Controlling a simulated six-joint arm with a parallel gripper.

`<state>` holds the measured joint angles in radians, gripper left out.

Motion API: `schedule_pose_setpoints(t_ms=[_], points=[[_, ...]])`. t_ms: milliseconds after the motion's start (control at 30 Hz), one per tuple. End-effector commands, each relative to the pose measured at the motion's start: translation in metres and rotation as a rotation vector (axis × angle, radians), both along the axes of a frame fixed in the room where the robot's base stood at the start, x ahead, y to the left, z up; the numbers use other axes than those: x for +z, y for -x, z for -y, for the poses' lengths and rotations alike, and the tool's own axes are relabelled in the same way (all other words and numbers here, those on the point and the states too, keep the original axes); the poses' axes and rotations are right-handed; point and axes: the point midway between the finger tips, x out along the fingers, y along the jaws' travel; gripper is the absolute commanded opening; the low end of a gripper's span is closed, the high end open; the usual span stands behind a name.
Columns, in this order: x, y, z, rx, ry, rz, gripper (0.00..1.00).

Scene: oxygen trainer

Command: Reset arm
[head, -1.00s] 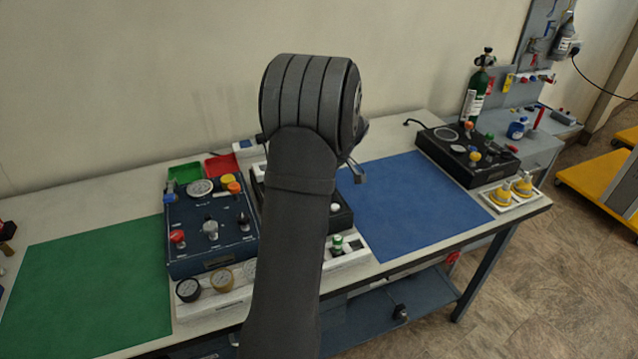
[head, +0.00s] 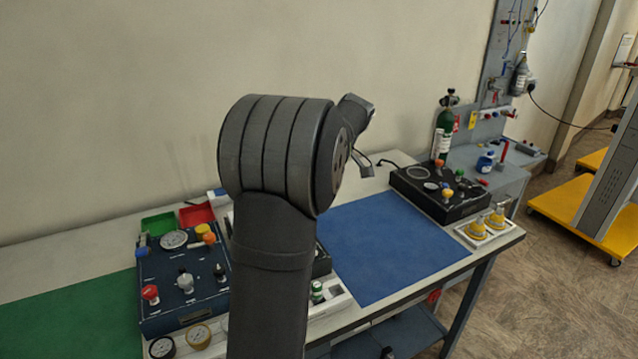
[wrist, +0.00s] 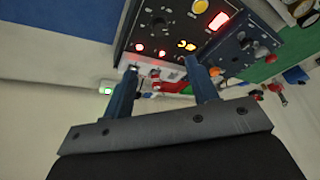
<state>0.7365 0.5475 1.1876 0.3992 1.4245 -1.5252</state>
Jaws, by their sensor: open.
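My arm rises from the bottom middle of the head view, its thick grey elbow large in front of the bench. My gripper (head: 362,168) shows partly behind the elbow, above the bench near the blue mat's back edge. In the wrist view my gripper (wrist: 162,85) has its two blue-grey fingers well apart, with nothing held between them. Beyond the fingers, a black panel (wrist: 165,30) with lit red and yellow indicators shows, apart from them.
A blue mat (head: 390,245) lies mid-bench and a green mat (head: 60,315) at left. A dark blue gauge panel (head: 180,285) stands between. A black box (head: 438,190), a green cylinder (head: 445,125) and yellow-topped parts (head: 487,222) stand at right. Yellow carts are on the floor.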

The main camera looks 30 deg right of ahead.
Motion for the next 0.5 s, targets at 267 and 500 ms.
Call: schedule_pose_setpoints(t_ms=[267, 500], points=[[0.0075, 0.0022, 0.0024, 0.000, 0.000, 0.000, 0.54], [0.0072, 0.0021, 0.0024, 0.000, 0.000, 0.000, 0.54]])
